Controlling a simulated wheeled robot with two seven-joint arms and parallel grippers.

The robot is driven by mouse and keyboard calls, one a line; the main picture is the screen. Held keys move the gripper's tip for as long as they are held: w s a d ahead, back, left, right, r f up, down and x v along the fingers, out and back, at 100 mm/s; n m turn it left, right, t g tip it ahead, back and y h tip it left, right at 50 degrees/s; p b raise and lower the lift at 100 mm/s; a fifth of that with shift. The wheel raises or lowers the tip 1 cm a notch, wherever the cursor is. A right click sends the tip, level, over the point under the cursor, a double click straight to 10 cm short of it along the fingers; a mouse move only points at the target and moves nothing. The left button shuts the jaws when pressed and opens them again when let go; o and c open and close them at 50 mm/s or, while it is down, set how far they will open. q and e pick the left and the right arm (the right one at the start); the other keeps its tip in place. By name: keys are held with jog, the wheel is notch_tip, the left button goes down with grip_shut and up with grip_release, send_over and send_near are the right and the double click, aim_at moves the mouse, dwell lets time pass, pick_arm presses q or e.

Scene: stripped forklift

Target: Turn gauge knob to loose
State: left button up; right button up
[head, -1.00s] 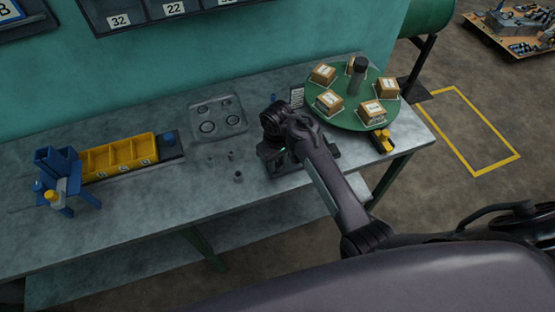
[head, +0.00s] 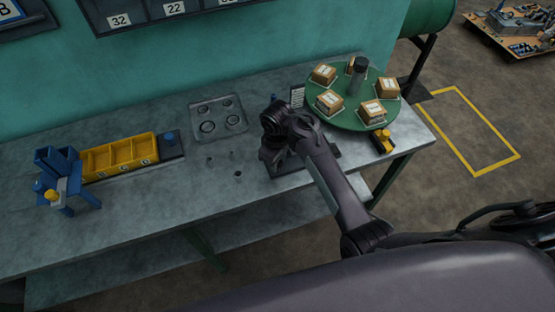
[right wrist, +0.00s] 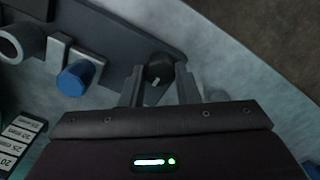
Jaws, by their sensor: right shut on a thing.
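The gauge knob (right wrist: 158,66) is small, round and black with a pale pointer mark, and sits on the dark grey gauge body (right wrist: 140,30) in the right wrist view. My right gripper (right wrist: 157,82) has one finger on each side of the knob and is shut on it. The pale mark points toward the palm, slightly left. In the head view my right arm hides the knob, and part of the dark gauge (head: 272,160) shows beside my wrist. My left gripper is in neither current view.
A blue knob (right wrist: 75,78) and a grey cylinder (right wrist: 22,42) stand close left of my fingers. A millimetre label plate (right wrist: 22,135) is nearby. The green turntable with boxes (head: 340,118) is just right of the gauge.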

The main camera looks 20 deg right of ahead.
jog(key=o, duration=1)
jog(key=shift+c, duration=0.2)
